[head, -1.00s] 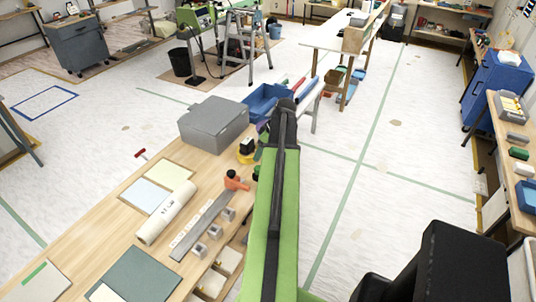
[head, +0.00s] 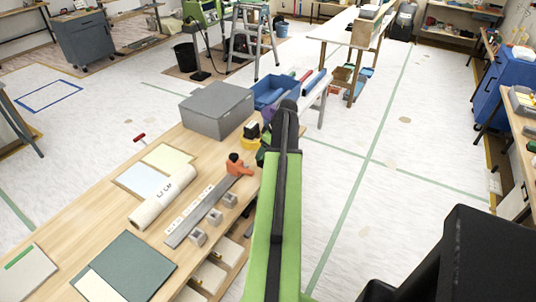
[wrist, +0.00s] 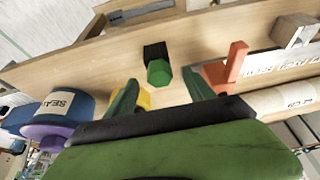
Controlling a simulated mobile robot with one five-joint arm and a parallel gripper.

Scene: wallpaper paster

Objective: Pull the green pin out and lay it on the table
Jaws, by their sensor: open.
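The green pin (wrist: 159,72) shows in the wrist view as a green six-sided end against a black block (wrist: 155,50) at the wooden table (wrist: 95,68). My gripper (wrist: 159,79) is open, its two dark green fingers apart on the left and right of the pin in the picture. Nothing is seen between the fingers except the pin's end; I cannot tell how far off it is. In the head view my arm hides the gripper's tips, and I cannot make out the pin.
An orange piece with a black knob (head: 238,166) stands close by; it also shows right of the fingers in the wrist view (wrist: 228,68). A grey box (head: 216,112), a paper roll (head: 160,197) and a metal strip (head: 200,212) lie on the table. A blue bin (head: 272,92) stands beyond.

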